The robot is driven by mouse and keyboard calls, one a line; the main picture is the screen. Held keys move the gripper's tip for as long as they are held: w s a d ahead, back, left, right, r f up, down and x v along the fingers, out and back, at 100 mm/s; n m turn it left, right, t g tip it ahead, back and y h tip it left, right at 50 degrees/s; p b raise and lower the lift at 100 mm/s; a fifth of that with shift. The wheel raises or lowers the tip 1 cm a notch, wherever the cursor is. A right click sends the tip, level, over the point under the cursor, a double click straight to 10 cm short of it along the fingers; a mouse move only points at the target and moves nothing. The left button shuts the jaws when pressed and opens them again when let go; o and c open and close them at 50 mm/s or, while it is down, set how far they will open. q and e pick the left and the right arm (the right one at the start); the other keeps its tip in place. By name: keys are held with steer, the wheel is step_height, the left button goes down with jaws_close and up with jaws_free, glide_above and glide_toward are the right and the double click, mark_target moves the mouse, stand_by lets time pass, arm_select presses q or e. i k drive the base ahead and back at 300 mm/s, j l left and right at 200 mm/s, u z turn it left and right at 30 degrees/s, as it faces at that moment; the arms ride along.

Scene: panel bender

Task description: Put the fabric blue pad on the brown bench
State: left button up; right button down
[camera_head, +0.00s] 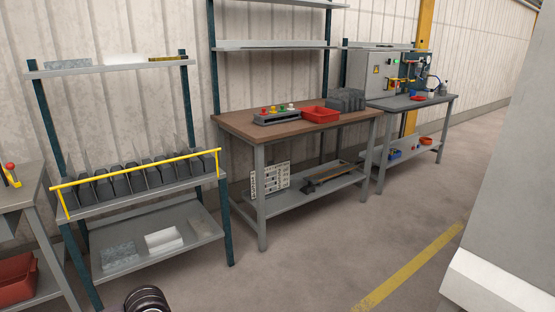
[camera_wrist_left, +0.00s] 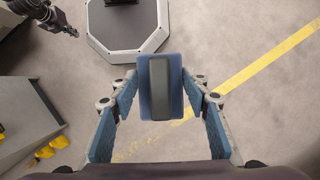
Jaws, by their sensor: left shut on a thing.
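The brown bench (camera_head: 235,120) stands in the middle of the head view, with a brown top and grey legs. In the left wrist view my left gripper (camera_wrist_left: 160,90) is shut on the blue pad (camera_wrist_left: 146,72), a small blue block with rounded corners and a dark grey band down its middle. The pad is held between the fingertips, above the floor and away from the bench. The pad and my left gripper are outside the head view. A dark arm end, seemingly my right gripper (camera_wrist_left: 68,27), shows small at the wrist view's top left; its jaws are unclear.
On the bench are a button box (camera_head: 276,117), a red bin (camera_head: 321,114) and grey dividers (camera_head: 345,100) at the back; its front left is bare. A rack (camera_head: 140,205) with a yellow rail stands left. A grey cabinet (camera_head: 515,200) stands right. Open floor lies between.

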mark_target(272, 130)
steer(key=i+j, duration=0.15)
steer(key=i, duration=1.7)
